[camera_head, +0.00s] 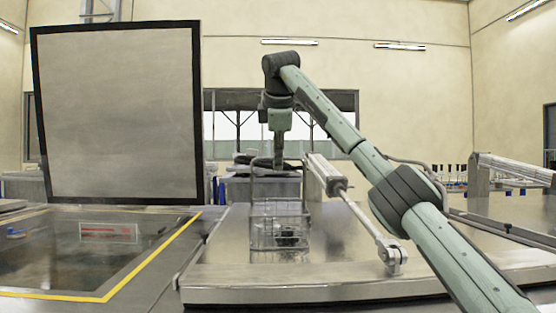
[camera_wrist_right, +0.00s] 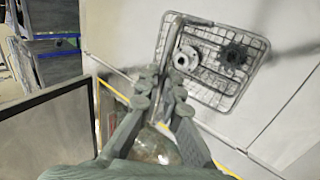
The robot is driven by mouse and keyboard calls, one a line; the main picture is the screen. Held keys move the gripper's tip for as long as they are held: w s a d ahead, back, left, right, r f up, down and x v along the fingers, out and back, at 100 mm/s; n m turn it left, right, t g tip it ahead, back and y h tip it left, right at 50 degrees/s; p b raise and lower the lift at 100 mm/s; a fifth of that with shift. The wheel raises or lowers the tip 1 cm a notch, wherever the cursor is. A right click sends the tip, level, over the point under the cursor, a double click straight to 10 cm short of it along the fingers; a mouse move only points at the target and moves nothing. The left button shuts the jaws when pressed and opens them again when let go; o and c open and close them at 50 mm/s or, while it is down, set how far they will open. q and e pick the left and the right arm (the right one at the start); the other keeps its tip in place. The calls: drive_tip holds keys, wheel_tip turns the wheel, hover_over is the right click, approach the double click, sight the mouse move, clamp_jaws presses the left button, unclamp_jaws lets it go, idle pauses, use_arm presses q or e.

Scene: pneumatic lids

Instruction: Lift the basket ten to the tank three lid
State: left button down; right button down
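A wire basket (camera_head: 262,236) with a tall handle is over the flat, closed metal tank lid (camera_head: 215,272) in the middle of the head view; I cannot tell whether it touches the lid. My right gripper (camera_head: 278,163) points down at the top of the handle. In the right wrist view the gripper fingers (camera_wrist_right: 160,82) are close together around the handle bar (camera_wrist_right: 170,42). The basket (camera_wrist_right: 228,96) there holds a light ring-shaped part (camera_wrist_right: 185,59) and a dark gear-like part (camera_wrist_right: 234,54). My left gripper is not in view.
A pneumatic cylinder (camera_head: 327,174) with its rod (camera_head: 365,219) lies right of the basket, attached to the lid. At left, an open tank (camera_head: 80,250) with a yellow edge has its dark-framed lid (camera_head: 115,110) upright. Another cylinder (camera_head: 515,168) is at far right.

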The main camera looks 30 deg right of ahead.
drive_tip(key=c, duration=1.6)
unclamp_jaws()
drive_tip(key=shift+r, duration=0.1)
drive_tip(key=shift+c, duration=0.2)
drive_tip(key=v, duration=1.2)
